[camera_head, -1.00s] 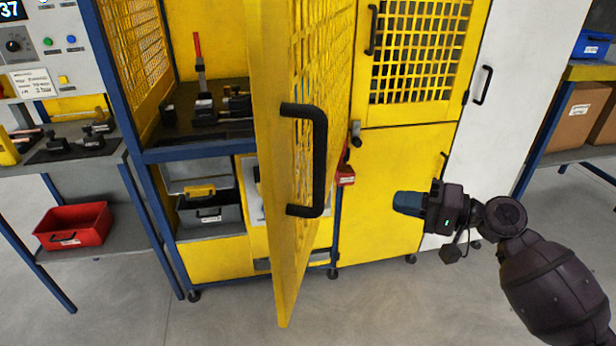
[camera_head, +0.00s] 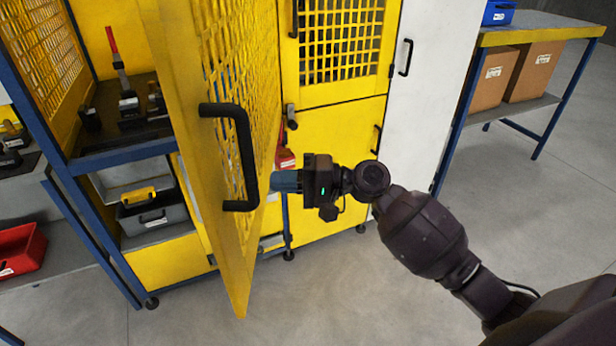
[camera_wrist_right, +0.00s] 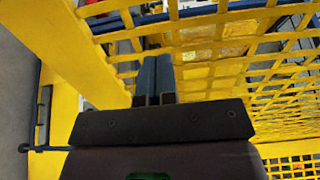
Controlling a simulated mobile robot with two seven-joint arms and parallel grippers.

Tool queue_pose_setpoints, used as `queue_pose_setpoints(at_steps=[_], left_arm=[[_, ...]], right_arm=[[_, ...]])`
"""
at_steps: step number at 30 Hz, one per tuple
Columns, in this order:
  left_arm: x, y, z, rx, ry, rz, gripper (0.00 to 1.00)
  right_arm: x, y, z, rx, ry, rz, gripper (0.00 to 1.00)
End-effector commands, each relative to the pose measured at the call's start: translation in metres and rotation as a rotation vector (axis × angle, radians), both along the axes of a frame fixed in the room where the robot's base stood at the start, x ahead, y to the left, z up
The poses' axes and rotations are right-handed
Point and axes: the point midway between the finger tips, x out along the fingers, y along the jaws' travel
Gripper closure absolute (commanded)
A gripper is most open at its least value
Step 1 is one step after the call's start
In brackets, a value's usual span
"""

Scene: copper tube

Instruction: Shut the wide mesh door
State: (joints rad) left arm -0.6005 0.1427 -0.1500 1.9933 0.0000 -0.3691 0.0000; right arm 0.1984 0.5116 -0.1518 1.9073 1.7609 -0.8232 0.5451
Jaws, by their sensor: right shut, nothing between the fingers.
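The wide mesh door (camera_head: 176,120) is yellow and stands swung open toward me, with a black bar handle (camera_head: 247,155) on its near face. My right gripper (camera_head: 273,181) is shut and empty. In the head view its tips are just right of the door, close to the handle's lower end. In the right wrist view the blue fingers (camera_wrist_right: 154,80) are together and the yellow mesh (camera_wrist_right: 215,50) fills the space just ahead of them; I cannot tell whether they touch it. My left gripper is not in view.
Behind the door are a dark shelf (camera_head: 110,135) with tools and a grey toolbox (camera_head: 152,215). A second yellow mesh door (camera_head: 335,45) and a white cabinet (camera_head: 430,90) stand to the right. The floor (camera_head: 560,210) at right is clear.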

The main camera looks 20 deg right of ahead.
Motion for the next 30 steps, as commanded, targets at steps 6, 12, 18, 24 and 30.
queue_pose_setpoints(at_steps=[6, 12, 18, 24, 30], left_arm=[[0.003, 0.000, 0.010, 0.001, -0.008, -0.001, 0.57], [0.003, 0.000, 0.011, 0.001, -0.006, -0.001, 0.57], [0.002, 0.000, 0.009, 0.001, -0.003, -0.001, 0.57], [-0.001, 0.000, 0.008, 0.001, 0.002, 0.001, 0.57], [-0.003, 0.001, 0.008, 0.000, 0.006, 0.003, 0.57]], right_arm=[[0.012, 0.024, 0.001, 0.001, 0.000, -0.001, 1.00], [0.016, 0.033, 0.000, 0.000, 0.001, -0.001, 1.00], [0.016, 0.033, -0.001, 0.000, 0.000, -0.001, 1.00], [0.017, 0.034, 0.000, 0.000, 0.000, -0.001, 1.00], [0.024, 0.052, 0.000, 0.001, 0.000, 0.001, 1.00]])
